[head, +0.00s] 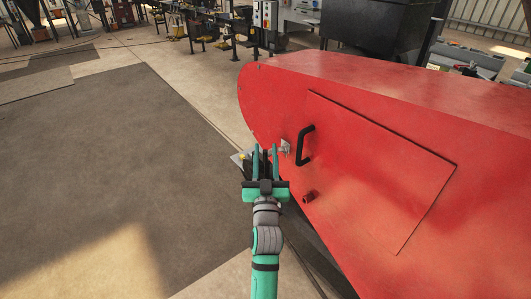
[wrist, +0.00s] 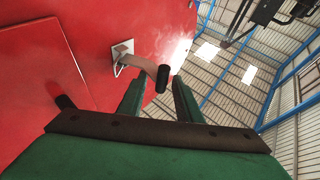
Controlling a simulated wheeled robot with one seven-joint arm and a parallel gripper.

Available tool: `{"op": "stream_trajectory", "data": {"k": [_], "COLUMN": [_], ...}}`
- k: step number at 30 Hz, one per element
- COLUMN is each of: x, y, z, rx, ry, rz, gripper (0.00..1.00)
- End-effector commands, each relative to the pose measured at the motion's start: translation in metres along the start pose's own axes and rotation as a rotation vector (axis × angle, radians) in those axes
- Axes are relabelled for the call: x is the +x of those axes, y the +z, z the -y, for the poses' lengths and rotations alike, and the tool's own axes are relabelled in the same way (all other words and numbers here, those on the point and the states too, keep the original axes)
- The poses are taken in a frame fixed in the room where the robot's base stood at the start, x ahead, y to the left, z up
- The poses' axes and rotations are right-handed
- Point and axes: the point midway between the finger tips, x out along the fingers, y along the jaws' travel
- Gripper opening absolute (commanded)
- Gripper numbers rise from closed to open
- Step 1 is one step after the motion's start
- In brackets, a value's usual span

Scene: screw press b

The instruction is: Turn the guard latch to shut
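The guard latch (head: 285,147) is on the red guard, just left of the black door handle. In the wrist view the latch shows as a pale square plate (wrist: 122,48) with a curved metal lever (wrist: 138,64) ending in a black grip (wrist: 163,78). My gripper (head: 265,150) is just left of the latch in the head view. In the wrist view my gripper (wrist: 159,82) has its two fingers apart, with the black grip showing between their tips. I cannot tell whether either finger touches it. In the head view my fingers partly hide the lever.
The red guard (head: 360,90) fills the right side, with a closed-looking rectangular door panel (head: 385,160), a black handle (head: 304,145) and a small red stub (head: 309,197). The brown floor mat (head: 130,150) on the left is clear. Workbenches and machines stand far behind.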

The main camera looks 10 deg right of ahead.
Motion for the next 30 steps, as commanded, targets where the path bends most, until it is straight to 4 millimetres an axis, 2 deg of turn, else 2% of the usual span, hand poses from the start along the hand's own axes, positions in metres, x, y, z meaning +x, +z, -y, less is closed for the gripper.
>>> {"op": "stream_trajectory", "data": {"k": [10, 11, 14, 15, 30], "x": [0.0035, 0.0035, 0.0034, 0.0034, 0.0068], "y": [-0.0003, -0.0003, -0.0002, -0.0001, 0.0049], "z": [0.0016, 0.0015, 0.0023, 0.0030, -0.0003], "rx": [0.001, 0.001, 0.001, 0.002, -0.005], "ry": [-0.002, -0.002, -0.003, -0.004, 0.013], "rz": [0.000, 0.000, 0.000, 0.000, 0.007], "gripper": [0.32, 0.27, 0.03, 0.00, 0.00]}}
